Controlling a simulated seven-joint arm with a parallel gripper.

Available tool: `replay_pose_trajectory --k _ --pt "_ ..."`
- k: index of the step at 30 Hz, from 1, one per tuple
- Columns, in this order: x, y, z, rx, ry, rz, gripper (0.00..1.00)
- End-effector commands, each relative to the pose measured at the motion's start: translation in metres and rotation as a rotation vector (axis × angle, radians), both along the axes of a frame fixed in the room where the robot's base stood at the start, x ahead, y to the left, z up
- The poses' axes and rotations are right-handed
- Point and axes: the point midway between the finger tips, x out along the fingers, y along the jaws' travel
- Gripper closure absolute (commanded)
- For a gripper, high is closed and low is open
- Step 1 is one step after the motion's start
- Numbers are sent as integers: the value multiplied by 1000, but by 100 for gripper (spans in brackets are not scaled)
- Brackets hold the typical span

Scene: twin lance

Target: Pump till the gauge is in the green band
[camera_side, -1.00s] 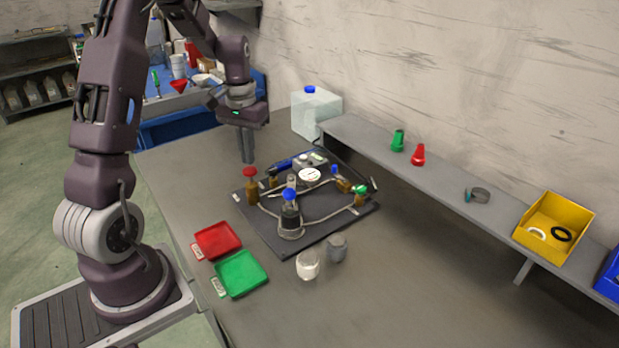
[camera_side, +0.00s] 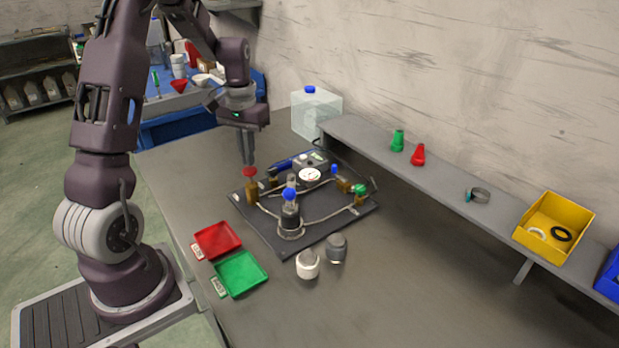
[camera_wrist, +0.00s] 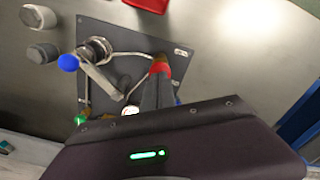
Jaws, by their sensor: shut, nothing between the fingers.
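A red-topped plunger (camera_side: 249,171) stands on a brass body (camera_side: 252,191) at the left end of a dark board (camera_side: 262,225). My gripper (camera_side: 248,163) is shut and points down, its tips at or touching the red top. In the wrist view my gripper (camera_wrist: 158,78) covers part of the red top (camera_wrist: 160,66). The gauge (camera_side: 310,175), a round white dial, sits at the back of the board; its needle and bands are too small to read. Grey hoses link the parts.
A red tray (camera_side: 218,240) and a green tray (camera_side: 241,273) lie left of the board. A white cap (camera_side: 307,264) and a grey cap (camera_side: 337,248) stand in front. A shelf (camera_side: 450,187) runs along the wall, with a yellow bin (camera_side: 553,230). The front right table is clear.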

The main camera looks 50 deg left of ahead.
Motion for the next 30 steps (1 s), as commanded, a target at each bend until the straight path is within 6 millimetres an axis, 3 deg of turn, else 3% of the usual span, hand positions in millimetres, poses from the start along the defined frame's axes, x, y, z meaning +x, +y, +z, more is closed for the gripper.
replay_pose_trajectory --k 26,30 --pt "0 0 -36 -1 2 0 100" --pt "0 0 -32 1 0 -1 100"
